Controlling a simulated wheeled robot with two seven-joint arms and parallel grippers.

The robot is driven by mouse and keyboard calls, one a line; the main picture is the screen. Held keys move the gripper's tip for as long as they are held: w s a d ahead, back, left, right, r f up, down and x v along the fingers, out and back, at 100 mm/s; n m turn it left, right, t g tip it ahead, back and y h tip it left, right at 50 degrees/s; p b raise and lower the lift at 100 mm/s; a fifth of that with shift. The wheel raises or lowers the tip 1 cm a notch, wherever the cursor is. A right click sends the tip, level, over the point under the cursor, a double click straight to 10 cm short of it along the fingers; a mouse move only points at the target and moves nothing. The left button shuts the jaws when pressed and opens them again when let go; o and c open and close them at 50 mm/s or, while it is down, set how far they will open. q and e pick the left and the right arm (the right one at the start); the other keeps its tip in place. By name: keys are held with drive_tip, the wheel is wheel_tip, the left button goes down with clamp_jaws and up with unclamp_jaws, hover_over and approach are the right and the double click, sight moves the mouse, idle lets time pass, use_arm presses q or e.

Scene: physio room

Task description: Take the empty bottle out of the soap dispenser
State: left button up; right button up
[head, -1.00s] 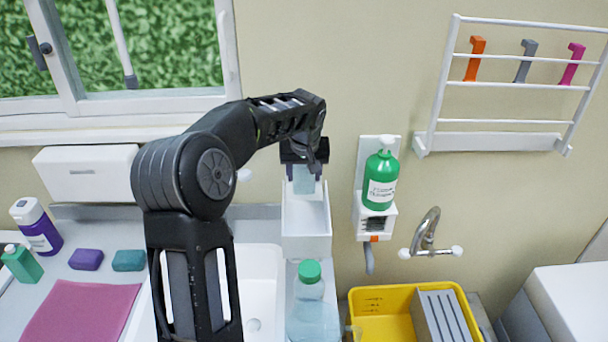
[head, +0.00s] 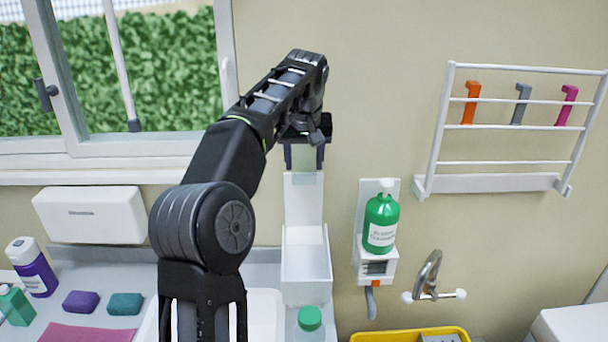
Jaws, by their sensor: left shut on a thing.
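My left gripper (head: 304,152) comes in from the left and is shut on the empty bottle (head: 304,158), a pale translucent piece of which shows between the fingers. The rest of the bottle is hidden by the gripper. It is held high at the top of the white wall-mounted soap dispenser (head: 305,262), in front of its tall back plate. The dispenser's open tray below looks empty, with a gap under the bottle. My right gripper is not in view.
A clear bottle with a green cap (head: 310,319) stands below the dispenser. A white rack (head: 490,181) hangs further right.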

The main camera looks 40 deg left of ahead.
use_arm(q)
drive_tip(key=shift+r, duration=0.65)
